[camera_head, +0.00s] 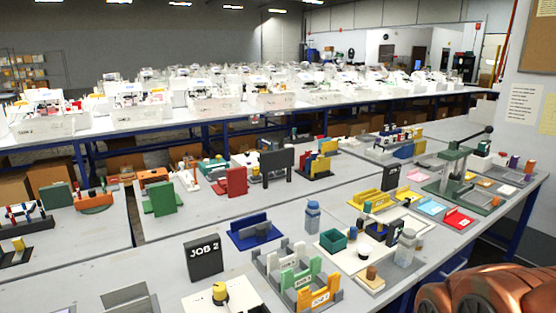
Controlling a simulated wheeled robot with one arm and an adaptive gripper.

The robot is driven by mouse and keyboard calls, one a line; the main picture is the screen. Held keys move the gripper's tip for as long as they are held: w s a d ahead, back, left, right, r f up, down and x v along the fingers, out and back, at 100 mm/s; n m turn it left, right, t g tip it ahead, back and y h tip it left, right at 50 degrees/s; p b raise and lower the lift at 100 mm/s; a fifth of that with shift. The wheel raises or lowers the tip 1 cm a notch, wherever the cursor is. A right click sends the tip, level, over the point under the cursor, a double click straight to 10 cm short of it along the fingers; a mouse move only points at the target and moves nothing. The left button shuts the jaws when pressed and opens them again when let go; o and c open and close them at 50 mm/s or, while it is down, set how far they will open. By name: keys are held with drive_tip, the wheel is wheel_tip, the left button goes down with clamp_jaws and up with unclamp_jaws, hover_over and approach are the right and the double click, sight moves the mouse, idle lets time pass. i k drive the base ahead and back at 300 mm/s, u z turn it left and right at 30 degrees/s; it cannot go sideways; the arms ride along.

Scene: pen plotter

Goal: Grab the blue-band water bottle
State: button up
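A small bottle (312,218) with a blue top and bluish-grey body stands upright on the grey table, right of the middle of the view. A second bottle (405,249), pale grey with a whitish body, stands upright farther right, near the table's front edge. Both are small in the picture, and I cannot make out a band on either for certain; the first looks the bluer. My gripper is not in view, and nothing is seen touching either bottle.
A dark JOB 2 sign (203,258), a blue holder (255,232), a green open box (333,241) and yellow and green fixtures (303,278) stand around the bottles. A green press (458,170) stands at the right. A brown ridged object (500,293) fills the lower right corner.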

sight(313, 211)
drive_tip(key=z, duration=1.3)
drive_tip(key=i, duration=0.85)
drive_tip(key=u, duration=3)
